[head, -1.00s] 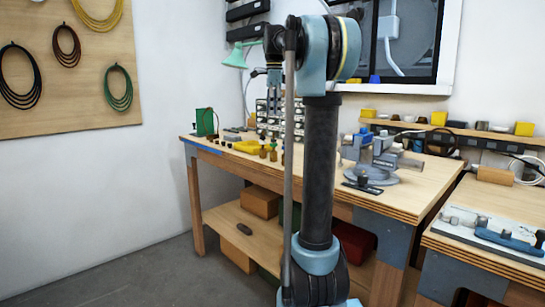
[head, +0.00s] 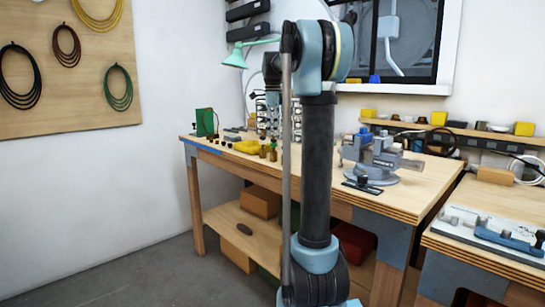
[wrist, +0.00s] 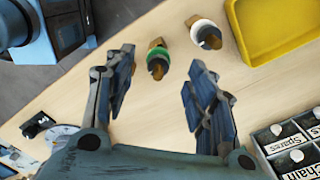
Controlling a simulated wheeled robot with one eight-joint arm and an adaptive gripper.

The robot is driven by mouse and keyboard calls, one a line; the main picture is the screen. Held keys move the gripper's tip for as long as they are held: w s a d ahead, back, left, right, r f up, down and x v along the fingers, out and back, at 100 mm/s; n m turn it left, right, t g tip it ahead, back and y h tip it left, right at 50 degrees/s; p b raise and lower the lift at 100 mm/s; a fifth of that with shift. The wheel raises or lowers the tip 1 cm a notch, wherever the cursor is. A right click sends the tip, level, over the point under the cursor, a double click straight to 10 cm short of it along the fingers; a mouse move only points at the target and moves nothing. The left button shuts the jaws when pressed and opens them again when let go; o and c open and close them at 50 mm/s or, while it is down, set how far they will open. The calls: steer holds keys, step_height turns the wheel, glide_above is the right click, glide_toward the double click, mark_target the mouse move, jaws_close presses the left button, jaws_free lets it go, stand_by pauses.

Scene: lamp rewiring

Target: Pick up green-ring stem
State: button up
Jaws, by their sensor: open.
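The green-ring stem (wrist: 158,62) stands on the wooden bench in the wrist view, a brass-coloured piece with a green ring and a dark end. My gripper (wrist: 160,72) is open, with one finger to the left of the stem and the other to its right. I see no contact between the fingers and the stem, and the height gap is hard to judge. In the head view my gripper (head: 272,100) points down over the bench, partly hidden by my own arm. The green-ring stem (head: 273,152) is small there.
A similar white-ring stem (wrist: 205,35) stands close by, up and right of the green one. A yellow tray (wrist: 244,45) lies beyond it. Labelled parts bins (wrist: 290,145) are at the lower right. A grey vise (head: 375,158) stands farther right on the bench.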

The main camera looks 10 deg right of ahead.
mark_target(274, 138)
steer(key=shift+s+d+f, duration=0.1)
steer(key=shift+d+f, duration=0.05)
steer(key=shift+f, duration=1.7)
steer(key=shift+s+d+f, duration=0.1)
steer(key=shift+f, duration=1.75)
jaws_close()
